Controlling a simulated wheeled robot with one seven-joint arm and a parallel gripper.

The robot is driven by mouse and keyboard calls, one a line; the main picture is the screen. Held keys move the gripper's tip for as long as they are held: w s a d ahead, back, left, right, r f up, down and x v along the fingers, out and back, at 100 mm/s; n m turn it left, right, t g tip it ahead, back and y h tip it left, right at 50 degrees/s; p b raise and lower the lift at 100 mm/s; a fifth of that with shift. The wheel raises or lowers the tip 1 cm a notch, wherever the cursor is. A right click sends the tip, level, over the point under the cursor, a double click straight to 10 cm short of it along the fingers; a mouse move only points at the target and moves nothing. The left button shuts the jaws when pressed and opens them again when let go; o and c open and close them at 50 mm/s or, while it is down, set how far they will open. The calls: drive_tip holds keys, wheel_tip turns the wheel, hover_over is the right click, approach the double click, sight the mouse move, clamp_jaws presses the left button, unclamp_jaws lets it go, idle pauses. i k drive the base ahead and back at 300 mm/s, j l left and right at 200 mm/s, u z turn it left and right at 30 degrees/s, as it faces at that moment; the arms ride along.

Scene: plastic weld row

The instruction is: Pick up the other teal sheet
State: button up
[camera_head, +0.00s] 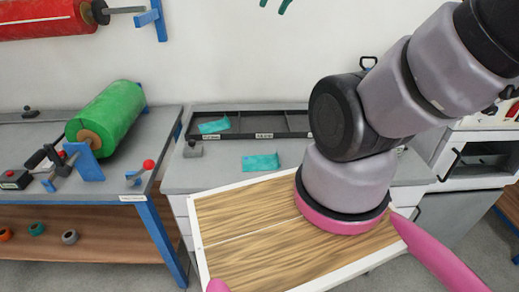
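Two teal sheets are in view. One teal sheet (213,126) lies in the left compartment of a black divided tray (246,122) at the back of the grey bench. The other teal sheet (261,162) lies flat on the bare grey bench top in front of the tray. My arm's large lilac and black links fill the right side and run out at the top right. My gripper is not in view, so I cannot see what it holds. My links hide the right end of the tray.
A grey bench (205,178) stands ahead, with a small grey block (193,149) at its left. A left bench (160,128) holds a green roll (108,115) and a red-knobbed lever (148,165). A red roll (45,18) is above. A white oven-like unit (478,160) stands right.

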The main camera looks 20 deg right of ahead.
sight(265, 161)
drive_tip(key=j+z, duration=0.25)
drive_tip(key=j, duration=0.4)
drive_tip(key=j+z, duration=0.3)
drive_tip(key=j, duration=0.35)
drive_tip(key=k+j+z, duration=0.2)
drive_tip(key=j, duration=0.2)
drive_tip(key=j+z, duration=0.15)
drive_tip(key=j, duration=0.2)
drive_tip(key=k+j+z, duration=0.2)
drive_tip(key=j, duration=0.15)
drive_tip(key=k+j+z, duration=0.15)
drive_tip(key=j, duration=0.2)
